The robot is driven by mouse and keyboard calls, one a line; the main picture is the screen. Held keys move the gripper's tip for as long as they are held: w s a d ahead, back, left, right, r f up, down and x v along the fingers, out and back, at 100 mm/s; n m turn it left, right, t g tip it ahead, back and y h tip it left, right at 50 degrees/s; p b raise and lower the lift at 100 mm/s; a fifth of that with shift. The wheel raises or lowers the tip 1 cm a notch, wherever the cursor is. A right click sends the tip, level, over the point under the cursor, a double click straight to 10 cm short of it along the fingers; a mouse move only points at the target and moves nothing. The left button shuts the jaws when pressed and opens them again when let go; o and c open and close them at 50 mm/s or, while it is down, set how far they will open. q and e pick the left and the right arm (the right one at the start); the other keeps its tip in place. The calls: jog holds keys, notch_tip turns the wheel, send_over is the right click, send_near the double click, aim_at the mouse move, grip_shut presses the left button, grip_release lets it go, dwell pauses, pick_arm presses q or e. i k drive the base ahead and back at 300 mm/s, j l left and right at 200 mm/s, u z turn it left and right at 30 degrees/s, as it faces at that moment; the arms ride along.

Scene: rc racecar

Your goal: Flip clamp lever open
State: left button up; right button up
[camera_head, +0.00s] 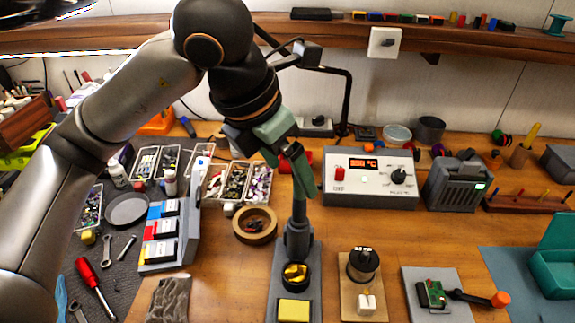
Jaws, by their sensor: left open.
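The clamp lever (470,296) is a dark arm with an orange knob at its right end. It lies low, pointing right, from a grey plate (420,314) at the lower right. A small green circuit board (434,292) sits on that plate at the lever's left end. My left gripper (297,172) has green fingers and points down near the middle of the bench, well up and left of the lever and apart from it. It is open, and I see nothing held in it. My right gripper is not in view.
A dark upright stand (298,243) with a yellow pad is below my left gripper. A wooden block with a black knob (363,263) stands between that stand and the clamp plate. A grey control box (369,185) is behind. A teal box (556,270) stands to the right.

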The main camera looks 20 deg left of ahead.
aim_at(501, 299)
jog(key=k, duration=1.5)
